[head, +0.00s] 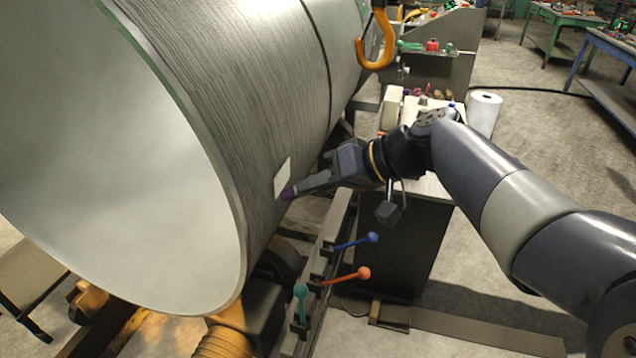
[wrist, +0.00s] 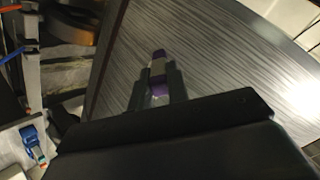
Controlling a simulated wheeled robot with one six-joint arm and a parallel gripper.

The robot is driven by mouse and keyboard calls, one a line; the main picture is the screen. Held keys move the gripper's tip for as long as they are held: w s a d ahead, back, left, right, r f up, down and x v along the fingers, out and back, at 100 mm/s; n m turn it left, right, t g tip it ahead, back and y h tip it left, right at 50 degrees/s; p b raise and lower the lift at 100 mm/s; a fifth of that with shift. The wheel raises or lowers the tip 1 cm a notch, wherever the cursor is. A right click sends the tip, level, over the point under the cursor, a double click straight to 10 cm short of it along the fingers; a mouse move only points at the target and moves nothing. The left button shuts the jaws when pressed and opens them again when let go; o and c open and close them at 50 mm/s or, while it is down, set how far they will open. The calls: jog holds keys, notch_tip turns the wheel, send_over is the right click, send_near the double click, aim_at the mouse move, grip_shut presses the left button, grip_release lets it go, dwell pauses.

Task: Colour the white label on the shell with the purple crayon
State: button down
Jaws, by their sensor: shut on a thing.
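The shell (head: 240,80) is a large grey metal cylinder lying on its side at the left in the head view; its ribbed surface also fills much of the wrist view (wrist: 220,60). The white label (head: 283,178) is a small blank rectangle low on the shell's near side. My gripper (head: 303,189) is shut on the purple crayon (head: 288,193), whose tip points at the label's lower edge. I cannot tell whether the tip touches. In the wrist view the crayon (wrist: 158,56) stands between the fingers, and the label is not clearly seen.
An orange hook (head: 376,50) hangs right of the shell. Levers with blue (head: 372,237), red (head: 363,273) and green (head: 300,290) knobs stand below my gripper. Open floor lies at the right.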

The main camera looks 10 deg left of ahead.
jog(key=shift+a, duration=0.7)
